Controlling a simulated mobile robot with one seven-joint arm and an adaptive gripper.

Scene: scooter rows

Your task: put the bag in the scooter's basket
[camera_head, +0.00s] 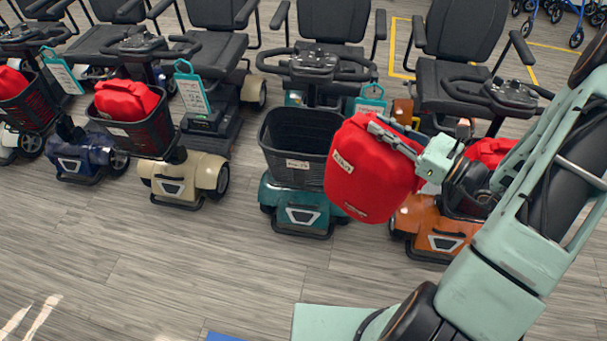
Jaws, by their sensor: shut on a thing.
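A red bag (368,178) with small pale labels hangs in my gripper (388,134). My gripper comes in from the right and is shut on the bag's upper part. The teal scooter (301,202) stands in the middle of the row with a black basket (292,151) on its front. The basket's visible inside looks empty. In the picture the bag overlaps the basket's right edge and sits to its right; I cannot tell whether they touch. The bag hides part of the teal scooter and of the orange scooter (446,244) beside it.
A cream scooter (182,178) with a red bag (127,100) in its basket stands left, then a blue scooter (84,162) and another red bag (12,82). A red bag (489,152) shows at the orange scooter behind my arm. The wooden floor (190,265) in front is clear.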

